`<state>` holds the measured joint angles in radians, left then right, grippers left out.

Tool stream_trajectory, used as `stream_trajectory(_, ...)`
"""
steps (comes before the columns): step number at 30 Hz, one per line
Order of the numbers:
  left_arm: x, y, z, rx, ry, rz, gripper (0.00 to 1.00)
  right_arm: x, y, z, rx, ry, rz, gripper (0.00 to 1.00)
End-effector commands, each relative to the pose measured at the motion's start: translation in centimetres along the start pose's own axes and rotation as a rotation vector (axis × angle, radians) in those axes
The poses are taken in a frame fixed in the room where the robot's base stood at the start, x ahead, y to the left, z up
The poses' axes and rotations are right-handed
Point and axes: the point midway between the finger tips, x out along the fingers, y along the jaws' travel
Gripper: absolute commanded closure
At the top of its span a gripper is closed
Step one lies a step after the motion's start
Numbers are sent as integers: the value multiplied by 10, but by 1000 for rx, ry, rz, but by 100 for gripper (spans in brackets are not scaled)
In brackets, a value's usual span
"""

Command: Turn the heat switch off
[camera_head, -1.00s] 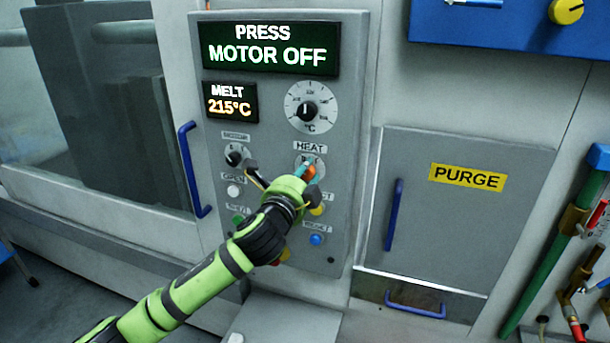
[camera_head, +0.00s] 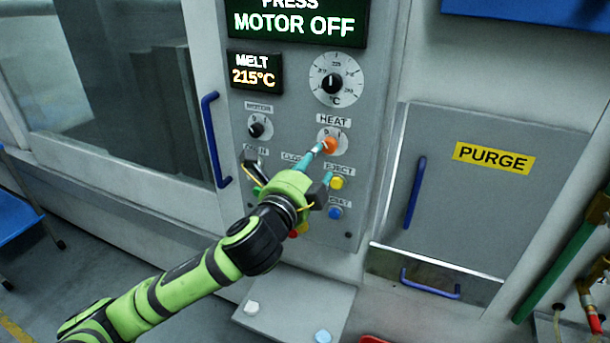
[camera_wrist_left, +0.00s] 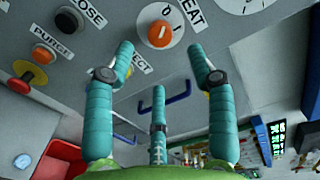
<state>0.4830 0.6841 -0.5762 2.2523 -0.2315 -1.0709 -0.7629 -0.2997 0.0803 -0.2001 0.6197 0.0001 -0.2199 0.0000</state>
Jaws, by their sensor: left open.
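The heat switch (camera_head: 330,146) is a round orange knob on a white dial under the HEAT label, with 0 and I marks. In the wrist view, the orange knob (camera_wrist_left: 159,33) has a white pointer line whose exact setting I cannot tell. My left gripper (camera_head: 290,170) is open and empty, below and left of the knob in the head view. One teal fingertip overlaps the dial's lower left edge in the picture. In the wrist view, the open fingers of the left gripper (camera_wrist_left: 160,65) spread below the knob, apart from it. My right gripper is not in view.
The motor switch (camera_head: 256,129) is left of the heat dial. The temperature dial (camera_head: 332,81) is above. A yellow button (camera_head: 337,183) and a blue button (camera_head: 336,213) are below. A blue door handle (camera_head: 212,140) stands out on the left. The purge door (camera_head: 490,210) is right.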

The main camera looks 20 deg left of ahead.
Motion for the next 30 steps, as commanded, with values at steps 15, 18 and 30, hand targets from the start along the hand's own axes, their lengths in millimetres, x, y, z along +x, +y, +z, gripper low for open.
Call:
stream_trajectory(15,-38,0,1,-1,-1,-1,44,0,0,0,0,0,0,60)
stream_trajectory(18,-38,0,1,-1,-1,-1,44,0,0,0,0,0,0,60)
stream_trajectory(30,-12,61,4,-88,-22,104,44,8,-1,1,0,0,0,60)
